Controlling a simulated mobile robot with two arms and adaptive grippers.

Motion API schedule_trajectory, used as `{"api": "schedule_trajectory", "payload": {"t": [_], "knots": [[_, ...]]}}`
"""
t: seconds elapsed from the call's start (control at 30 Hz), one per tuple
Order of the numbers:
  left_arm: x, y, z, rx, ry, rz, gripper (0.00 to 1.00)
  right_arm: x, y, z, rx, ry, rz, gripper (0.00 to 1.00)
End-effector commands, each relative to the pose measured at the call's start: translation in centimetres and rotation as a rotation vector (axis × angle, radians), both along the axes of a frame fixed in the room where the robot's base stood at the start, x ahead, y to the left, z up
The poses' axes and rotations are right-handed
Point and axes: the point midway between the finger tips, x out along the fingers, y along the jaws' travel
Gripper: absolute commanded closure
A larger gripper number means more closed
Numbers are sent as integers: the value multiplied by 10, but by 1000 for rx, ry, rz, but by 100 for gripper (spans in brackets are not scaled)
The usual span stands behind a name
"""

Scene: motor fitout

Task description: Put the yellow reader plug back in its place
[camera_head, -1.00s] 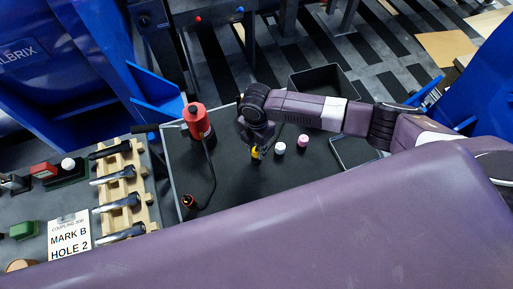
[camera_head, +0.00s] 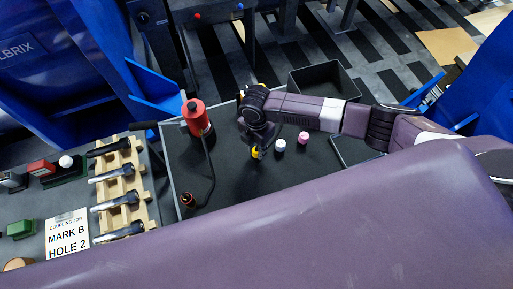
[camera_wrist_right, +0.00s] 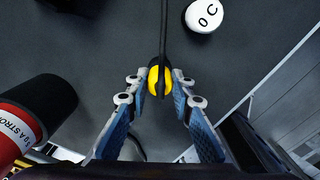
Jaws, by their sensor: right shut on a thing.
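The yellow reader plug (camera_wrist_right: 154,82), yellow and black with a dark cable, is between the fingertips of my right gripper (camera_wrist_right: 157,84) in the right wrist view. The gripper is shut on it. In the head view the plug (camera_head: 255,153) is a small yellow spot below my right gripper (camera_head: 257,148), over the dark mat. Its seat cannot be made out. My left gripper is not in view.
A white cap (camera_head: 279,146) and a pink cap (camera_head: 303,138) stand right of my gripper. An open black bin (camera_head: 325,80) and a shallow tray (camera_head: 352,150) are further right. Wooden racks with metal tools (camera_head: 125,190) and a "MARK B HOLE 2" card (camera_head: 67,236) lie left.

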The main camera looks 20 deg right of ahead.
Motion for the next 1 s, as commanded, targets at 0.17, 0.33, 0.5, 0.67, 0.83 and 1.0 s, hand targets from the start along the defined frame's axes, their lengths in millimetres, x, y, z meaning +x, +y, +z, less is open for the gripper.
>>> {"api": "schedule_trajectory", "payload": {"t": [0.17,0.33,0.5,0.67,0.83,1.0], "knots": [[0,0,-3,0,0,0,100,0,0,-5,0,0,0,100],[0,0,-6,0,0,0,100,0,1,-9,1,0,0,100],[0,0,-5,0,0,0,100,0,1,-10,1,0,0,68],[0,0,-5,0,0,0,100,0,0,-10,1,-1,0,58],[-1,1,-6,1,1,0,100,0,0,-10,0,0,0,58],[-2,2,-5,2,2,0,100,1,0,1,1,-1,0,58]]}}
